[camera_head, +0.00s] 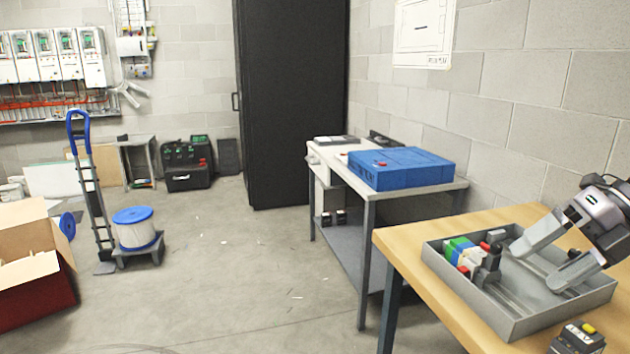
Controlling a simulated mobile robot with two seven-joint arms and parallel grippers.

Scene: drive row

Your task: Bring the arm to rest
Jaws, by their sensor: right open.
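My right gripper (558,258) comes in from the right edge, above the grey tray (482,297) on the wooden table (408,262). Its two fingers are spread apart with nothing between them. The fingertips overlap the inside of the tray in this view; I cannot tell whether they touch it. In the tray's left part sits a row of small blocks (466,254), green, white, red and dark grey. The rest of the tray's inside looks empty apart from grey rails. My left gripper is not in view.
A dark device with yellow buttons (577,338) lies at the table's front edge. A blue case (400,168) sits on a grey workbench (330,165) behind. A hand truck (90,190), a cable spool (136,229) and a cardboard box (30,255) stand left. The middle floor is mostly clear.

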